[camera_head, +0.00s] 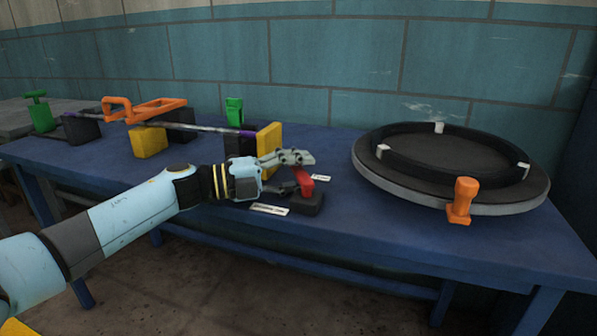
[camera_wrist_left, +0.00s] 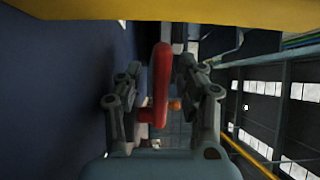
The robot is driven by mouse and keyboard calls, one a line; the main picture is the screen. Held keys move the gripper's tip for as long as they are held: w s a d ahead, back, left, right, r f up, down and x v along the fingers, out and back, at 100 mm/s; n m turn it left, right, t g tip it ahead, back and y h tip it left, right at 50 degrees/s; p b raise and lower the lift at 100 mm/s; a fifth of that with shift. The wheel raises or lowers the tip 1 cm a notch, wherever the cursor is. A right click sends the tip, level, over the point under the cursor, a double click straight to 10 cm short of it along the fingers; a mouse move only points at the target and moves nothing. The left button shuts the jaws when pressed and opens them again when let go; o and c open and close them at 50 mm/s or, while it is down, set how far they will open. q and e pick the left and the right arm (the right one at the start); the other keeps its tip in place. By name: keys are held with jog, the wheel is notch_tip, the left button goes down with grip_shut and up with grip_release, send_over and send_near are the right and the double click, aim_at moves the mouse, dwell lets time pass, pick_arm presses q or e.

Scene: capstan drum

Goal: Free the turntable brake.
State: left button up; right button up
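The red brake lever (camera_head: 305,184) stands on a dark base (camera_head: 306,206) near the middle of the blue table. My left gripper (camera_head: 297,171) is at the lever, coming from the left. In the left wrist view the red lever (camera_wrist_left: 162,85) stands between the two grey fingers of my left gripper (camera_wrist_left: 160,68), with a gap seen on both sides. The fingers are open. The round turntable (camera_head: 398,192) is to the right, with an orange knob (camera_head: 463,200) on its near rim. My right gripper is not in view.
Behind my left wrist are a yellow block (camera_head: 270,138), a long rod (camera_head: 210,129), an orange crank handle (camera_head: 145,110) and a green piece (camera_head: 234,110). White labels (camera_head: 270,209) lie by the lever base. The blue table (camera_head: 400,245) is clear in front of the turntable.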

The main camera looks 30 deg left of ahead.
pick_arm(q)
jog(key=v, duration=1.2)
jog(key=shift+a, duration=0.1)
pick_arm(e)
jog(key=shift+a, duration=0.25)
